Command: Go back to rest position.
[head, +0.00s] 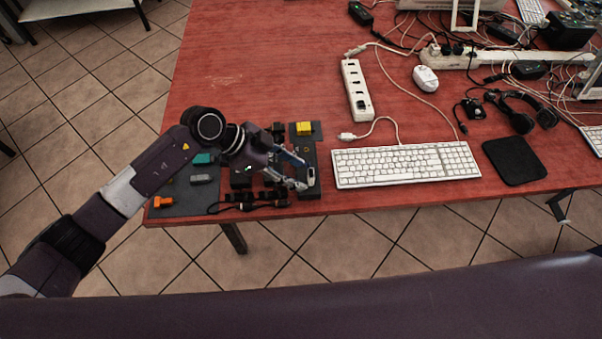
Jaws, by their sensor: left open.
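My left gripper (300,173) is over the front left part of the red table (270,60), above a dark grey board with small parts on it. Its fingers are apart, and I see nothing held between them. My left arm reaches in from the lower left, across the table's left edge. Part of the board and its parts is hidden under the gripper and wrist. My right gripper is not in view.
A white keyboard (405,164), a white USB hub (356,90), a mouse (425,78), a black pad (514,160) and a headset (522,112) lie to the right. Cables tangle around a power strip (500,60) at the back right.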

